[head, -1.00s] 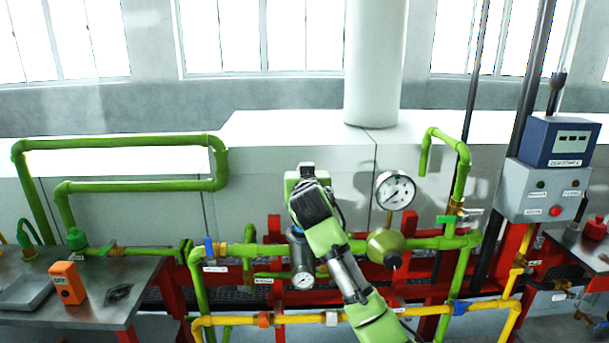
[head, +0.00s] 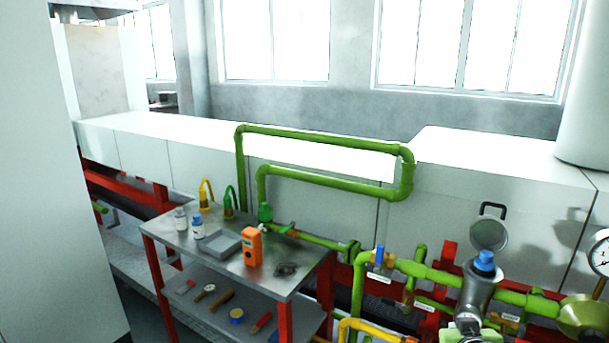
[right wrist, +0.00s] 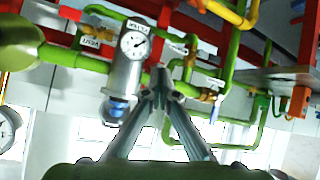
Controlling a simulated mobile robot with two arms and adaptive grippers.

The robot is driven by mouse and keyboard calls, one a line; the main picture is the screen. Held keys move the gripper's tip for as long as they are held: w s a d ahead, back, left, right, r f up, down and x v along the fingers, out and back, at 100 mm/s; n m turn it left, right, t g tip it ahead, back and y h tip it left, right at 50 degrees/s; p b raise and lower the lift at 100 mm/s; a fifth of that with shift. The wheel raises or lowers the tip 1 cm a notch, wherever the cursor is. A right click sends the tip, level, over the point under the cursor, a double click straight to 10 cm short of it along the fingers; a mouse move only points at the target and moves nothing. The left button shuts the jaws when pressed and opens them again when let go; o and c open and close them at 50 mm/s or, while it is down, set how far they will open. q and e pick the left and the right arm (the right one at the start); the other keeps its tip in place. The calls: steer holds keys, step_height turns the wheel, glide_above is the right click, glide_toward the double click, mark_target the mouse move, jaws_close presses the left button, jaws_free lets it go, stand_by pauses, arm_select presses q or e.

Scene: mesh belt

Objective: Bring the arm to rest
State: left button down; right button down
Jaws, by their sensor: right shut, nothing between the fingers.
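My right gripper (right wrist: 160,78) shows in the right wrist view with its two grey fingers drawn together at the tips. Nothing is between them. The fingers appear in front of the pipework, beside a grey filter housing (right wrist: 126,72) with a round gauge (right wrist: 134,42). I cannot tell the exact gap, and no contact shows. In the head view the same housing (head: 477,290), with a blue knob on top, stands at the lower right. Little of my right arm can be made out there. My left gripper is in neither view.
A blue-handled valve (head: 379,256) and a pressure gauge (head: 600,256) are farther right.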

steer(key=s+a+f+n+g+y, duration=0.15)
steer(key=s+a+f, duration=0.35)
steer(key=s, duration=0.6)
steer(key=s+a+f+n+g+y, duration=0.1)
steer(key=s+a+f+g, duration=0.25)
steer(key=s+f, duration=0.45)
steer(key=s+a+f+n+g+y, duration=0.15)
steer(key=s+a+f, duration=0.25)
steer(key=s, duration=0.9)
step_height(320, 180, down, 26)
steer(key=s+g, duration=0.1)
steer(key=g, duration=0.1)
steer(key=s+d+f+g, duration=0.1)
steer(key=s+d+f, duration=0.1)
steer(key=s+f, duration=1.4)
steer(key=shift+s+d+f, duration=0.15)
steer(key=shift+s+d, duration=0.2)
steer(key=shift+s, duration=0.4)
